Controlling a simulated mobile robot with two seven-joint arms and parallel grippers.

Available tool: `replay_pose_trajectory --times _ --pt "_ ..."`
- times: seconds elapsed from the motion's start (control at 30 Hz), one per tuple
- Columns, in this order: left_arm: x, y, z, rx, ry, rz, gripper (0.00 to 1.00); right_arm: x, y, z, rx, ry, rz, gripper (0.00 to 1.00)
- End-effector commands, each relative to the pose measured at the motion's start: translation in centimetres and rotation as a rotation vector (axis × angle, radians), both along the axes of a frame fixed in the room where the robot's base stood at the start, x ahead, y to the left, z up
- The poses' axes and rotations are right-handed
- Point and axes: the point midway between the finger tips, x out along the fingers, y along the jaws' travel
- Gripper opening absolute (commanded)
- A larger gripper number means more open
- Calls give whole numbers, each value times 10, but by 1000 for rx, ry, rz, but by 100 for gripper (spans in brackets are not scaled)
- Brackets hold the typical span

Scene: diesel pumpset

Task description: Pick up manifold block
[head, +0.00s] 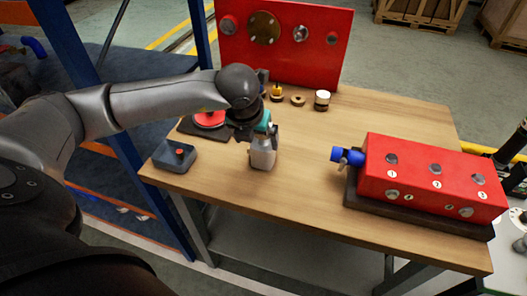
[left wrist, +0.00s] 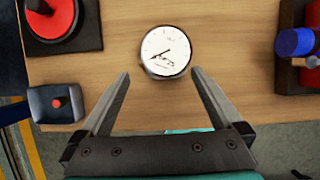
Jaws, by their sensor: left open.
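A long red block (head: 425,180) with numbered round ports, which looks like the manifold block, lies on a dark base on the right of the wooden table. A blue fitting (head: 347,156) sticks out of its left end; this fitting also shows at the right edge of the left wrist view (left wrist: 295,42). My left gripper (head: 262,164) points down over the table's middle, well left of the block. In the left wrist view its fingers (left wrist: 163,76) are apart with nothing held. A round white-faced gauge (left wrist: 166,51) lies just beyond the fingertips. My right gripper is not seen.
A grey box with a red button (head: 176,156) and a red disc on a dark base (head: 210,119) are at the table's left. A red upright panel (head: 325,55) and small round parts (head: 298,100) are at the back. Bare wood separates gripper and block.

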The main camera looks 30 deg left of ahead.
Motion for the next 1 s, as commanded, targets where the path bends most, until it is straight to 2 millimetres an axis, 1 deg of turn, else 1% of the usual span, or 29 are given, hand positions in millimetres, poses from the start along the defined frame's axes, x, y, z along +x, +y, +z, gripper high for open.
replay_pose_trajectory --times 0.03,0.17,0.23,0.53,0.63,0.83,0.87,1.0 --pt "1 1 -5 0 1 1 100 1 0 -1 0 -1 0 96" --pt "4 1 -10 0 -1 0 100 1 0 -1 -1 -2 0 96" --pt "7 1 -15 -1 1 1 100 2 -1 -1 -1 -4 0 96" --pt "23 4 -50 -1 1 2 100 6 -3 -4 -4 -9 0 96" --pt "25 5 -54 -1 0 0 100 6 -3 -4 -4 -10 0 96" --pt "26 5 -55 -1 0 0 100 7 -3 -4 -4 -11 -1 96" --pt "26 5 -55 -1 0 0 99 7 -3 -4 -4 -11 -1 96" --pt "25 5 -54 -1 0 0 83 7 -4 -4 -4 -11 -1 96"
